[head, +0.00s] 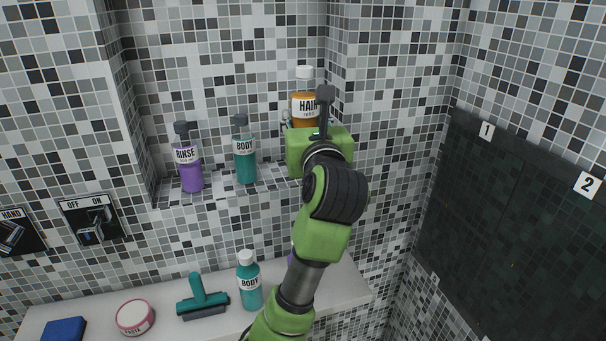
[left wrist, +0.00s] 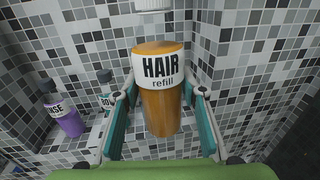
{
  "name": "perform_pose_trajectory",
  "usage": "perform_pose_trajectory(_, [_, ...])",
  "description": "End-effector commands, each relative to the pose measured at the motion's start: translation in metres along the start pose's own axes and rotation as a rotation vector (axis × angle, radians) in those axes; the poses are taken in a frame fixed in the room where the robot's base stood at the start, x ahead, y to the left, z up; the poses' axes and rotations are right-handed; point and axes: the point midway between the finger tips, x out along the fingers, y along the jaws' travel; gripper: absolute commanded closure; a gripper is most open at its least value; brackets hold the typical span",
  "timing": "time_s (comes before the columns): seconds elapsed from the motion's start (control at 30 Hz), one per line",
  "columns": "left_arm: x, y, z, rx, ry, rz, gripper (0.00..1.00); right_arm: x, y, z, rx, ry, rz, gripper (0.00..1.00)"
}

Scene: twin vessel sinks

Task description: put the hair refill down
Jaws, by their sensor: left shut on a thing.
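The hair refill (head: 304,105) is an orange bottle with a white cap and a white HAIR label, near the inner corner above the tiled ledge (head: 217,187). My left gripper (head: 303,124) is shut on it. In the left wrist view the hair refill (left wrist: 162,105) stands between the two teal-padded fingers of the left gripper (left wrist: 160,88), its label facing the camera. It looks about upright. Its lower end is hidden by my gripper in the head view, so I cannot tell whether it touches the ledge. My right gripper is not in view.
On the ledge stand a purple RINSE pump bottle (head: 187,163) and a teal BODY pump bottle (head: 244,155). The lower white shelf (head: 170,297) holds a teal BODY refill (head: 249,283), a squeegee (head: 201,298), a round tin (head: 135,316) and a blue block (head: 64,330).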

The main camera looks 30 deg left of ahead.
Motion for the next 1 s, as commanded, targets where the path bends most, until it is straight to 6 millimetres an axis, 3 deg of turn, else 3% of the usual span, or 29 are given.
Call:
perform_pose_trajectory(0.17, [0.027,0.002,-0.005,0.01,0.001,0.001,0.92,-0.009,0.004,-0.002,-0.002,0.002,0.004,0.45])
perform_pose_trajectory(0.37, [0.076,0.002,-0.026,0.01,0.001,0.002,0.92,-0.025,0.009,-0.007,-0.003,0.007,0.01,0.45])
perform_pose_trajectory(0.6, [0.119,0.001,-0.069,0.008,0.001,0.0,0.92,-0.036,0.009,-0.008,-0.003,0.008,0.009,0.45])
perform_pose_trajectory(1.0, [0.14,0.001,-0.108,0.008,0.001,-0.002,0.92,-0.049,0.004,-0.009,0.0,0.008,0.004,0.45])
